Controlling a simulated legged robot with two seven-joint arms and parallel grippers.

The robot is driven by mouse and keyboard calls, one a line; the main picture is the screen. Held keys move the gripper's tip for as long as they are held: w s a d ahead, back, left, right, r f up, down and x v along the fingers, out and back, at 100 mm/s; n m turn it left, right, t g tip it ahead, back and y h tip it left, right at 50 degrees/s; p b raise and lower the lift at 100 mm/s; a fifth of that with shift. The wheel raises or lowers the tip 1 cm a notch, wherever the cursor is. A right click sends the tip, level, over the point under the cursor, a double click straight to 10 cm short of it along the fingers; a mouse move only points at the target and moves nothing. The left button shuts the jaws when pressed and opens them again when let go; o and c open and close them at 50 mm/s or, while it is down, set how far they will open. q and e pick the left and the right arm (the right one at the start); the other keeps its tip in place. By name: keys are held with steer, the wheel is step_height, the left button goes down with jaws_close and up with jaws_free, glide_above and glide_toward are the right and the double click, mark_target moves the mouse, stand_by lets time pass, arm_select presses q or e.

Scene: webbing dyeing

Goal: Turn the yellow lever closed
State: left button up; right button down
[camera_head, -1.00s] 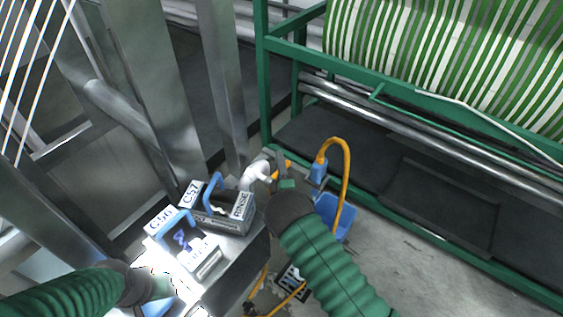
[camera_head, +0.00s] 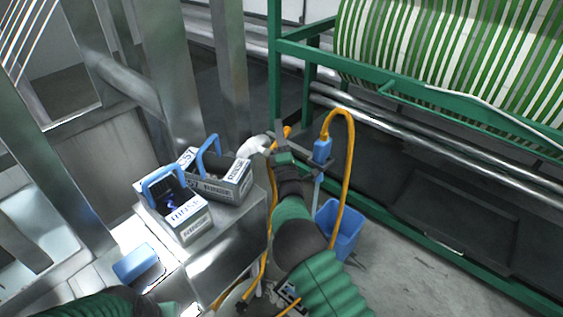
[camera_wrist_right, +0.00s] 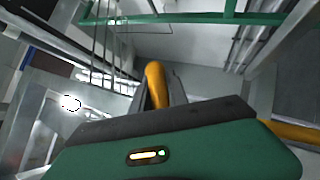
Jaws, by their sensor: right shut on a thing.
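The yellow lever (camera_head: 287,131) sits by the white pipe elbow (camera_head: 254,146), beside the steel cabinet. My right gripper (camera_head: 283,143) is at the lever. In the right wrist view the yellow lever (camera_wrist_right: 155,84) stands between the two fingers of my right gripper (camera_wrist_right: 158,90), which is shut on it. The gripper hides part of the lever and its base. Only the green sleeve of my left arm shows at the lower left; its fingers are out of view.
Two grey bins with blue handles (camera_head: 187,216) (camera_head: 226,176) stand on the steel cabinet. A blue block (camera_head: 137,262) lies nearer. A yellow hose (camera_head: 349,170) loops right of my right arm, above a blue bucket (camera_head: 344,225). A green frame (camera_head: 274,60) stands behind.

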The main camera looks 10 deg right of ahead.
steer(key=s+a+r+n+g+y+b, duration=0.2)
steer(key=a+n+g+y+b, duration=0.1)
steer(key=n+y+b, duration=0.7)
steer(key=s+a+r+n+g+y+b, duration=0.2)
steer(key=n+y+b, duration=0.9)
steer(key=n+b, duration=0.2)
steer(key=shift+s+a+r+n+g+b, duration=0.3)
steer(key=shift+a+n+g+b, duration=0.1)
steer(key=shift+n, duration=1)
steer(key=c, duration=1.6)
jaws_free()
steer(key=o, duration=0.3)
steer(key=shift+w+a+f, duration=0.1)
steer(key=shift+a, duration=0.05)
steer(key=shift+f, duration=0.1)
